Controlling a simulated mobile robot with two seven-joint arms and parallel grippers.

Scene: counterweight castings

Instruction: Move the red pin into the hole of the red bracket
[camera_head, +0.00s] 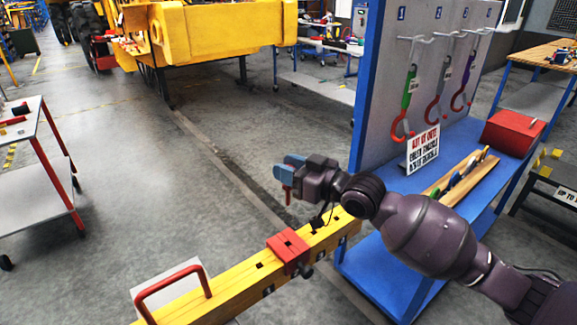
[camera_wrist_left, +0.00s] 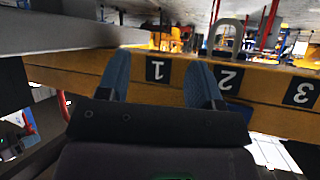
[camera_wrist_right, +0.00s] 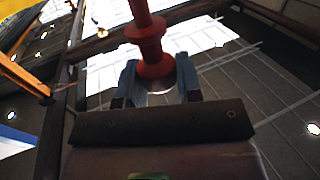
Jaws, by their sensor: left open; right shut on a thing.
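The red bracket (camera_head: 289,247) sits across the yellow beam (camera_head: 232,287), with a dark hole in its top and a dark knob at its side. My right gripper (camera_head: 290,168) is shut on the red pin (camera_head: 287,194), which hangs downward, above and apart from the bracket. In the right wrist view the pin (camera_wrist_right: 148,38) stands out between the fingertips. My left gripper (camera_wrist_left: 160,75) is open and empty; it shows only in the left wrist view, in front of the beam's side with numbers 1, 2 and 3.
A red handle (camera_head: 172,287) stands over the beam's near end. At right is a blue bench (camera_head: 392,263) with a pegboard of hanging hooks, a sign (camera_head: 423,149) and a red box (camera_head: 513,133). A white cart (camera_head: 32,200) stands at left. The floor between is clear.

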